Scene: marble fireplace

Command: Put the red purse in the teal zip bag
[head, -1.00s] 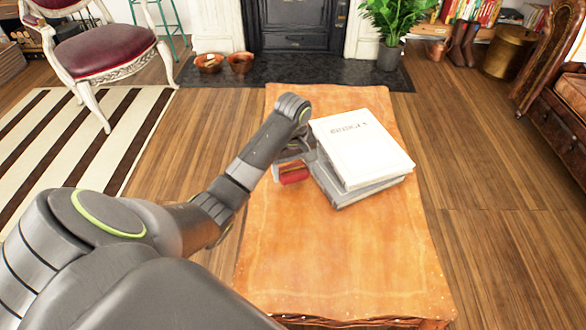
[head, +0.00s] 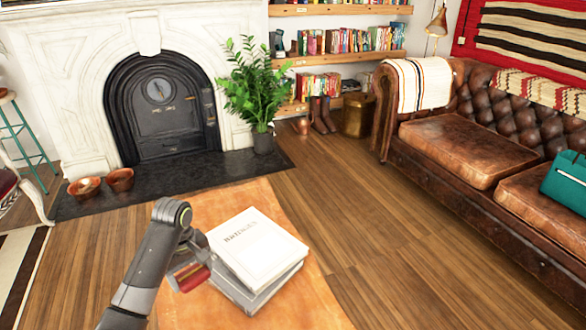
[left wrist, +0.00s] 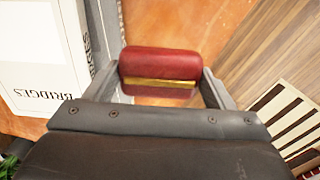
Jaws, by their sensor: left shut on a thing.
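The red purse (left wrist: 160,64) is between the fingers of my left gripper in the left wrist view, with a gold band across it. In the head view the purse (head: 191,277) shows just left of the stacked books, over the table. My left gripper (head: 189,268) is shut on it; whether the purse touches the table I cannot tell. The teal zip bag (head: 568,180) rests on the brown leather sofa at the right edge of the head view, partly cut off. Whether it is open I cannot tell. My right gripper is not in view.
Two stacked books (head: 258,247) lie on the orange-topped table (head: 205,312), close beside my left gripper. The leather sofa (head: 460,150) stands along the right. Bare wooden floor (head: 370,225) lies between table and sofa. A potted plant (head: 256,90) stands by the fireplace.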

